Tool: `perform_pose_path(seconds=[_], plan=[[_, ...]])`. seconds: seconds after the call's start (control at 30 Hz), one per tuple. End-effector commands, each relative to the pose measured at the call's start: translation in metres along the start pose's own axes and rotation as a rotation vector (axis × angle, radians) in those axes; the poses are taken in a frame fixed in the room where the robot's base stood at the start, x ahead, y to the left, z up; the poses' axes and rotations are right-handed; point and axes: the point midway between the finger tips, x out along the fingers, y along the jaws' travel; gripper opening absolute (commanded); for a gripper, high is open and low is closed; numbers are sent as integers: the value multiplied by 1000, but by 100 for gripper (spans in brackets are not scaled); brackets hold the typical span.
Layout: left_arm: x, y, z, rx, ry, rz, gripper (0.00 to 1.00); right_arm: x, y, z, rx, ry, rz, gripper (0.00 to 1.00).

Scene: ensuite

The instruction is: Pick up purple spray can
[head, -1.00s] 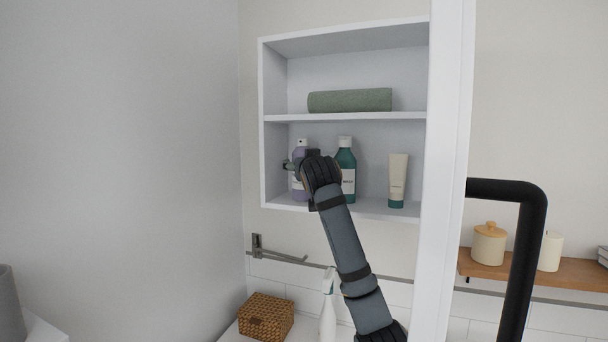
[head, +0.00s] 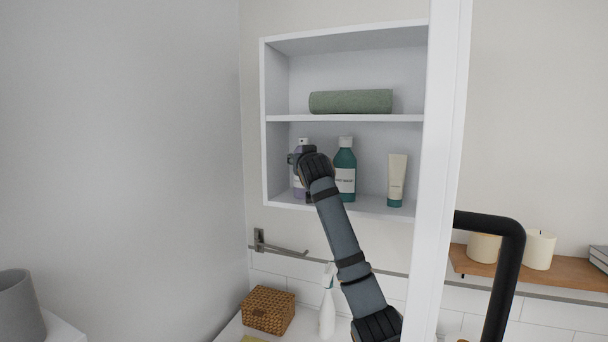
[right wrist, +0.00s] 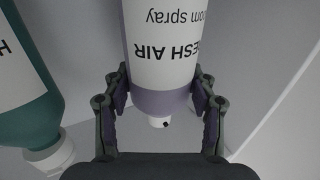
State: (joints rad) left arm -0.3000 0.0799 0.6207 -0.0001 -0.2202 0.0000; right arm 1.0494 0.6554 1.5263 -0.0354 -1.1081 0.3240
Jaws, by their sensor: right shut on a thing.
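The purple spray can (head: 299,193) stands on the lower shelf at the left, partly hidden by my right gripper (head: 296,160). In the right wrist view the can (right wrist: 165,50) shows upside down, with a white label and a purple band. My right gripper (right wrist: 160,92) is shut on it, one finger on each side near its top. In the head view the can still appears to be at shelf level; I cannot tell whether its base touches the shelf. My left gripper is not in view.
A teal bottle (head: 345,163) stands close to the right of the can and shows in the right wrist view (right wrist: 25,90). A cream tube (head: 397,178) is further right. A rolled green towel (head: 350,101) lies above. The cabinet (head: 265,150) walls enclose the shelf.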

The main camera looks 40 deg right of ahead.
Motion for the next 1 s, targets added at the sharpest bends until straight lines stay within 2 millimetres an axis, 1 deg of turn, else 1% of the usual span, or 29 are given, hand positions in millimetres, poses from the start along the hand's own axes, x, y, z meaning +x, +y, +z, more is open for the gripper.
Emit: perform_pose_path(seconds=[0.27, 0.37, 0.47, 0.6, 0.63, 0.67, 0.77, 0.97, 1.0], plan=[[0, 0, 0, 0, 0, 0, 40, 0, 0, -1, 0, 0, 0, 17], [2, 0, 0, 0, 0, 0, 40, 0, 0, -4, 1, 1, 0, 17], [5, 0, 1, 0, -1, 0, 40, 0, 0, -14, 4, 3, -1, 17], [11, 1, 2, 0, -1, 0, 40, 0, 0, -34, 5, 2, -1, 17], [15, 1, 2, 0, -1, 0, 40, -4, 0, -34, 3, 4, -1, 17], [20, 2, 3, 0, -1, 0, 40, -11, 0, -31, 0, 4, 0, 17], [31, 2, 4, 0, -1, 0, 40, -34, 0, -30, 0, 5, -1, 17], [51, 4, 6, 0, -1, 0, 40, -84, 0, -31, 0, 6, -1, 17], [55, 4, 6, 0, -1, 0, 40, -94, 0, -30, 0, 6, -1, 17]])
